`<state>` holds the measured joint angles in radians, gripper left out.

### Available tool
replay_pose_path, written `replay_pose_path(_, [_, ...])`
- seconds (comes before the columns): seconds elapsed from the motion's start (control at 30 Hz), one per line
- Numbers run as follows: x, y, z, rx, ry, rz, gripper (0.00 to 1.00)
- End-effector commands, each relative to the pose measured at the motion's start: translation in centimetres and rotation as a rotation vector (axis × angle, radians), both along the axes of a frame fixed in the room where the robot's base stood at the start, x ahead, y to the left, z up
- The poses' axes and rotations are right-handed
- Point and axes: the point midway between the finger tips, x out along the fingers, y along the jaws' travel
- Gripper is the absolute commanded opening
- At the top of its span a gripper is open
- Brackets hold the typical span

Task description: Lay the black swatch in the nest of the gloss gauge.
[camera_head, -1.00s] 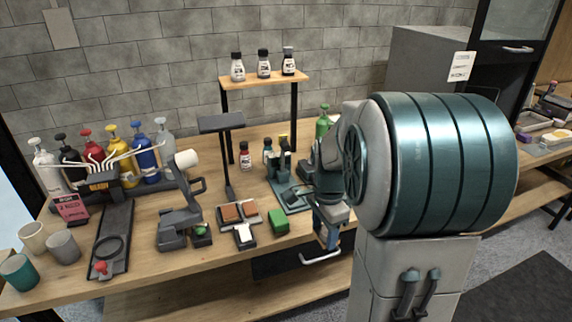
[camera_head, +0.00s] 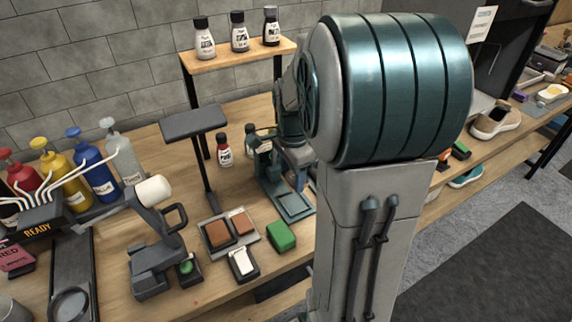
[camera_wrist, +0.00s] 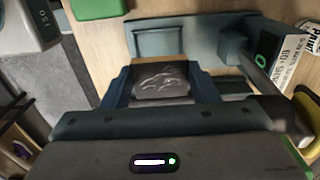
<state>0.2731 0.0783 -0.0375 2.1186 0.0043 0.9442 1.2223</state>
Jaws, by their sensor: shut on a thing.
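The black swatch (camera_wrist: 160,84) has pale streaks on its face. In the wrist view it sits between the two blue fingers of my gripper (camera_wrist: 163,78), which is shut on it. The gloss gauge (camera_head: 291,204) stands on the bench with a teal base plate, right of the green block. In the head view my arm hides the swatch and most of my gripper.
A green block (camera_head: 281,236) lies left of the gauge, beside a tray (camera_head: 249,233) with brown pads. Small bottles (camera_head: 224,151) stand behind the gauge, near a raised wooden shelf (camera_head: 235,57). In the wrist view, a gauge post (camera_wrist: 232,50) rises right of the nest.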

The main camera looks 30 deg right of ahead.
Motion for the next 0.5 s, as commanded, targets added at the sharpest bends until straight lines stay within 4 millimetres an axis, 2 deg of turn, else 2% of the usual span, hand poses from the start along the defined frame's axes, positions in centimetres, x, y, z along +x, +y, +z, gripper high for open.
replay_pose_path(0.37, [0.00,0.16,0.00,0.000,0.000,0.002,0.32])
replay_pose_path(0.5, [-0.02,0.07,-0.80,0.000,0.000,0.000,0.32])
